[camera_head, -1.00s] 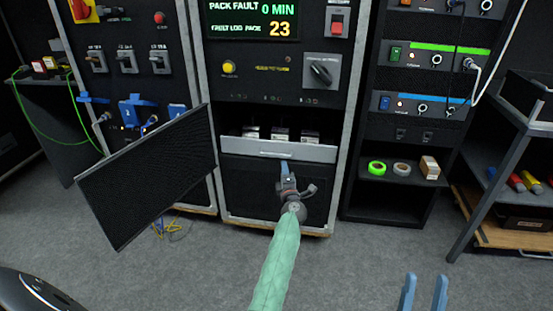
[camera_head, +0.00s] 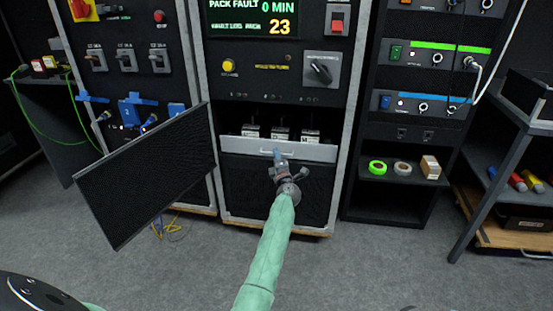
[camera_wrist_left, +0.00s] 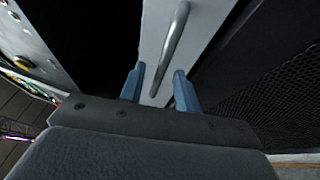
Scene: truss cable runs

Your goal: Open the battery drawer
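The battery drawer (camera_head: 310,152) has a light grey front with a bar handle, low in the middle rack. Several battery tops show above its front edge; I cannot tell how far it stands out. My left gripper (camera_head: 278,154) is at the middle of the drawer front. In the left wrist view, the fingers of my left gripper (camera_wrist_left: 157,88) are open and apart, with the metal handle (camera_wrist_left: 174,45) running down between them. They do not look closed on it, and contact cannot be told. My right gripper is not clearly in view.
An open black mesh door panel (camera_head: 150,175) hangs at the left of the drawer. A shelf on the right holds a green tape roll (camera_head: 377,167) and a small box (camera_head: 430,167). A dark metal frame (camera_head: 500,175) stands at the far right. The grey floor (camera_head: 360,260) in front is clear.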

